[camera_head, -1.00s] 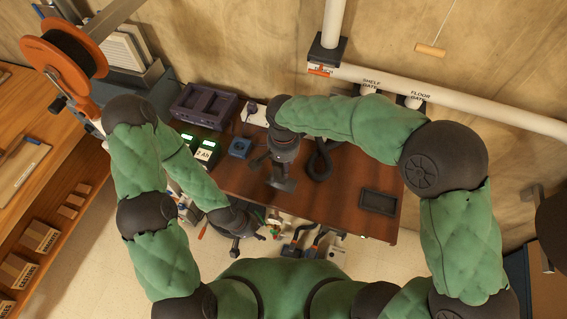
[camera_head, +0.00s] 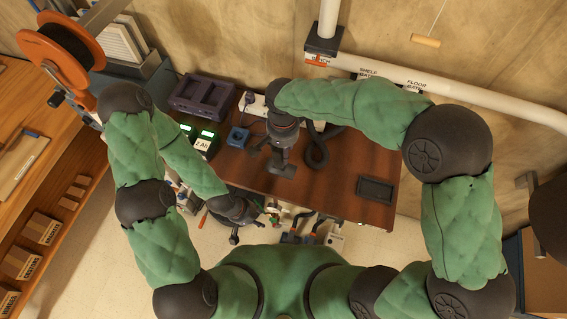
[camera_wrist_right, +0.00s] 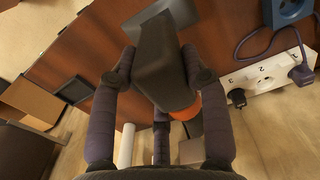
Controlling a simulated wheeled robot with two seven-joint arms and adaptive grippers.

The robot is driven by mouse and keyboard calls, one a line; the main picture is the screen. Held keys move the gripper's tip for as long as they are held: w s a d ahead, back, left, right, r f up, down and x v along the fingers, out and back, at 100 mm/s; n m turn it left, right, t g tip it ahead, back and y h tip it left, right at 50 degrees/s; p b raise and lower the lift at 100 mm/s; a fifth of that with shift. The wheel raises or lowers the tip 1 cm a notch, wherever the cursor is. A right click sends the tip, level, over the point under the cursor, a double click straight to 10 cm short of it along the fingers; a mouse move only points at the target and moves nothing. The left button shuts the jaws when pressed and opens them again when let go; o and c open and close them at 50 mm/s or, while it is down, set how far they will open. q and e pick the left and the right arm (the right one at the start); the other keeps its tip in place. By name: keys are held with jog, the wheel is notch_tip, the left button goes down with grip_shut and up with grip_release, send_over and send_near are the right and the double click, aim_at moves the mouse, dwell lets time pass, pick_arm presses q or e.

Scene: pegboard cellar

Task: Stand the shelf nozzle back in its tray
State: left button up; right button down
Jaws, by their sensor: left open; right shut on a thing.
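The dark grey nozzle (camera_wrist_right: 160,60) with an orange collar (camera_wrist_right: 187,116) is between the fingers of my right gripper (camera_wrist_right: 157,75) in the right wrist view. The gripper is shut on it and holds it over the brown bench. In the head view my right gripper (camera_head: 282,158) is over the middle of the bench, left of the small dark tray (camera_head: 376,190). The tray lies near the bench's right end and looks empty. It also appears in the right wrist view (camera_wrist_right: 74,90). My left gripper (camera_head: 238,226) is open at the bench's front edge, apart from the nozzle.
A black hose (camera_head: 318,152) loops on the bench beside my right gripper. A blue socket box (camera_head: 238,137), lit chargers (camera_head: 204,139), a purple crate (camera_head: 203,97) and a white power strip (camera_head: 257,104) stand to the left. Bare bench (camera_head: 335,180) lies between hose and tray.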

jog(key=s+d, duration=0.2)
jog(key=d, duration=1.4)
jog(key=s+d, duration=0.3)
jog(key=d, duration=1.3)
jog(key=shift+r+n, duration=0.25)
jog(key=shift+n, duration=0.05)
dwell(2.1)
jog(key=shift+s+f, duration=0.1)
notch_tip(320, 180, down, 3)
jog(key=shift+r+b, duration=0.1)
jog(key=shift+b, duration=1)
jog(key=shift+p, duration=0.3)
dwell(0.7)
